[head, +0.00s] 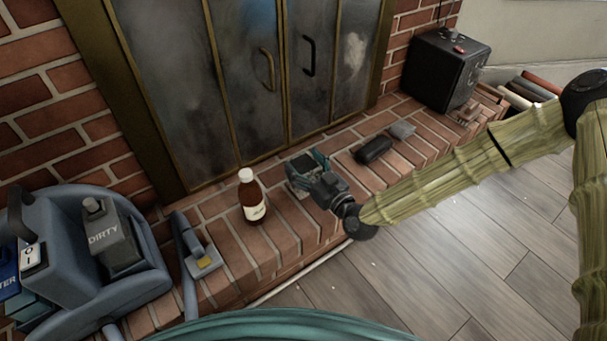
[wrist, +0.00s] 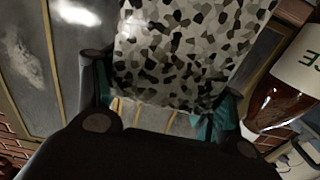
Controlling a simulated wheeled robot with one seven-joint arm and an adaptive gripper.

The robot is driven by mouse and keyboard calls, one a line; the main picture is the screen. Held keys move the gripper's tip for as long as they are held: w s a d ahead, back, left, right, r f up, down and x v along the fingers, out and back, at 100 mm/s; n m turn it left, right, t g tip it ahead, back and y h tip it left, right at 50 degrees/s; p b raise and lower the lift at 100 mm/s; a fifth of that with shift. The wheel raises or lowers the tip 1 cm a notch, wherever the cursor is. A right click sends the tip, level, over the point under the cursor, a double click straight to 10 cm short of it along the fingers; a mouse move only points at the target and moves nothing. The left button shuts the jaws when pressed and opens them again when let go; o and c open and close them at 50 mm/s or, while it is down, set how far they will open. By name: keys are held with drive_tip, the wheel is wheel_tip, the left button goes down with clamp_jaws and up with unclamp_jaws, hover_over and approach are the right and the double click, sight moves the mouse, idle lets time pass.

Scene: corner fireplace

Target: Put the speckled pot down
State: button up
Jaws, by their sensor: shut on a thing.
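The speckled pot (wrist: 185,50) fills the upper middle of the wrist view, pale with black, grey and tan flecks. It sits between the fingers of my gripper (wrist: 160,105), which is shut on it. In the head view my gripper (head: 307,172) is over the brick hearth, just right of the brown bottle. The pot is hard to make out there, and I cannot tell whether its base touches the bricks.
A brown bottle with a white cap (head: 252,197) stands close left of my gripper; it also shows in the wrist view (wrist: 285,90). A dark case (head: 373,149) lies to the right. A blue cleaning machine (head: 85,250) stands left. A black heater (head: 447,68) is far right. Glass fireplace doors (head: 270,75) rise behind.

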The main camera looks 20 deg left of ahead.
drive_tip(key=shift+w+a+f, duration=0.1)
drive_tip(key=shift+w+a, duration=0.15)
drive_tip(key=shift+w, duration=0.2)
drive_tip(key=shift+w+a, duration=0.2)
drive_tip(key=shift+w, duration=0.25)
wheel_tip(320, 180, down, 4)
drive_tip(key=b, duration=0.3)
drive_tip(key=shift+r, duration=0.25)
drive_tip(key=o, duration=1.3)
drive_tip(key=shift+c, duration=0.2)
